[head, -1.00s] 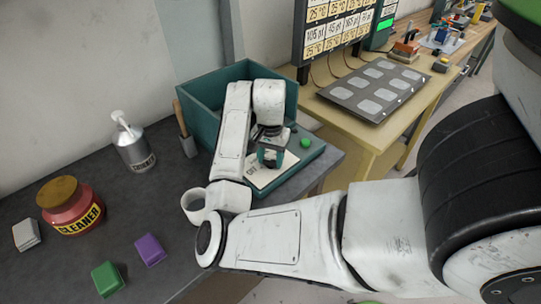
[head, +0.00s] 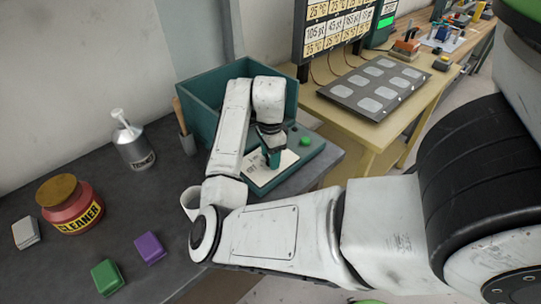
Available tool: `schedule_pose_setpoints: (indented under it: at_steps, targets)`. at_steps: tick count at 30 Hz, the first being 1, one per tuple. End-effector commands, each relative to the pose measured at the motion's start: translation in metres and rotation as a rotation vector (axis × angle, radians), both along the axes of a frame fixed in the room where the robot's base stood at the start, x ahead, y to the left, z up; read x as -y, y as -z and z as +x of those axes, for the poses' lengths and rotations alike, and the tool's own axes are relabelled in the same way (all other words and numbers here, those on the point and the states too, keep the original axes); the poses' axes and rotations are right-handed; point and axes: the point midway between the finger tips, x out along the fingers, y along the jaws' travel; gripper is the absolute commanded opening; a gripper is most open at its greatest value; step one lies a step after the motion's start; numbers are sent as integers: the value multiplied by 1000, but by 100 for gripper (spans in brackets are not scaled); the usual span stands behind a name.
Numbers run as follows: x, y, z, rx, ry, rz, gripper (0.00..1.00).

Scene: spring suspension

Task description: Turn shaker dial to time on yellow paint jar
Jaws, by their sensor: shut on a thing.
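The shaker (head: 193,101) is a teal machine with a tall open box and a low front ledge at the back of the dark bench. A pale dial plate (head: 259,178) with small dark marks lies on the ledge. My gripper (head: 272,159) points down over this plate, shut on the dial, which the fingers hide. A green button (head: 305,141) sits on the ledge to the right of the gripper. I cannot see the yellow paint jar or read a time on it; my arm covers much of the box's inside.
A thinner bottle (head: 133,145), a brush in a holder (head: 186,142), a red cleaner jar (head: 72,207) and purple (head: 150,248) and green (head: 108,277) blocks stand on the bench. A white cup (head: 190,203) is partly behind my arm. A yellow table (head: 375,140) stands right.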

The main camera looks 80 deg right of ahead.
Motion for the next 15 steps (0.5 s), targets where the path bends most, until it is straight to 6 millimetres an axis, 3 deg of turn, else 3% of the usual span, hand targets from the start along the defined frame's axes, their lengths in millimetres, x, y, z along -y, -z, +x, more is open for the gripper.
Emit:
schedule_pose_setpoints:
  at_steps: [15]
  targets:
    - [0,-1,1,1,63,-3,18]
